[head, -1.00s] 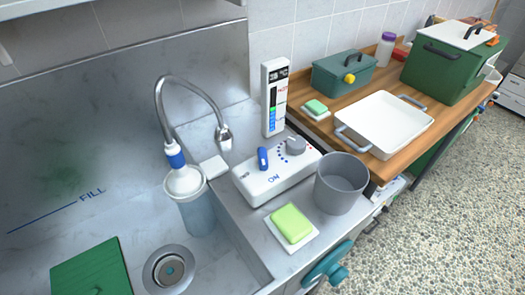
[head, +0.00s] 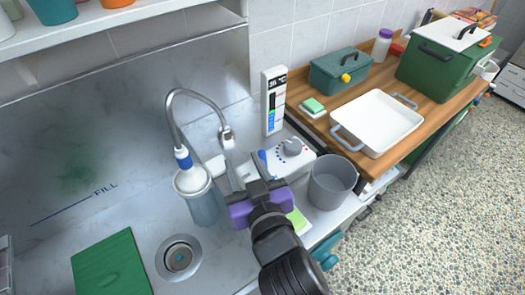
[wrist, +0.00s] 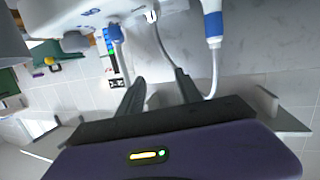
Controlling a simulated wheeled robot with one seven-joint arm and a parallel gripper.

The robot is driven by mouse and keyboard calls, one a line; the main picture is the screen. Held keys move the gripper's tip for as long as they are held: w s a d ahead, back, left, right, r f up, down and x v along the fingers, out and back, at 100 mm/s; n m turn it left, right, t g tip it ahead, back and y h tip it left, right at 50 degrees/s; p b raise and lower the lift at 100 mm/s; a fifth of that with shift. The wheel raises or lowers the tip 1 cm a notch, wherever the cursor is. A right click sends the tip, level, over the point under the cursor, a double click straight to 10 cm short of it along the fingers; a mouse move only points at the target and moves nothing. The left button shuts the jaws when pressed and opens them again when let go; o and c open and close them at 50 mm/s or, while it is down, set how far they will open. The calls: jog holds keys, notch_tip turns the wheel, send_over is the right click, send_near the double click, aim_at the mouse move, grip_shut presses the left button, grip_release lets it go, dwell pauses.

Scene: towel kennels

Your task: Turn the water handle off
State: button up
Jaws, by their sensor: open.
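The water handle (head: 262,156) is a small blue lever on a white control box (head: 306,158) beside the sink. The handle also shows in the wrist view (wrist: 114,33), where the picture is upside down. My gripper (head: 247,168) is open and empty, near the left front of the box. In the wrist view, my fingers (wrist: 160,77) are spread, and the handle lies beyond and left of them, apart from both. My gripper hides the front of the box and its ON mark. A curved metal tap (head: 192,93) with a blue-banded spout stands left of the box.
A clear container (head: 203,207) stands under the spout. A grey bin (head: 331,184) stands right of my gripper, and a green sponge (head: 297,220) is partly hidden behind it. A gauge (head: 273,103) stands behind the box. A white tray (head: 378,122) sits on the wooden counter.

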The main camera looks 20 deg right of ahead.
aim_at(263, 158)
jog(key=w+d+f+m+g+h, duration=0.1)
jog(key=w+d+f, duration=0.1)
jog(key=w+d+f+m+g+h, duration=0.1)
jog(key=w+d+f, duration=0.1)
jog(key=f, duration=0.1)
jog(key=w+d+f+m+g+h+p, duration=0.1)
jog(key=w+d+f, duration=0.1)
jog(key=shift+w+d+f, duration=0.1)
jog(key=shift+w+f, duration=0.1)
dwell(0.4)
grip_shut()
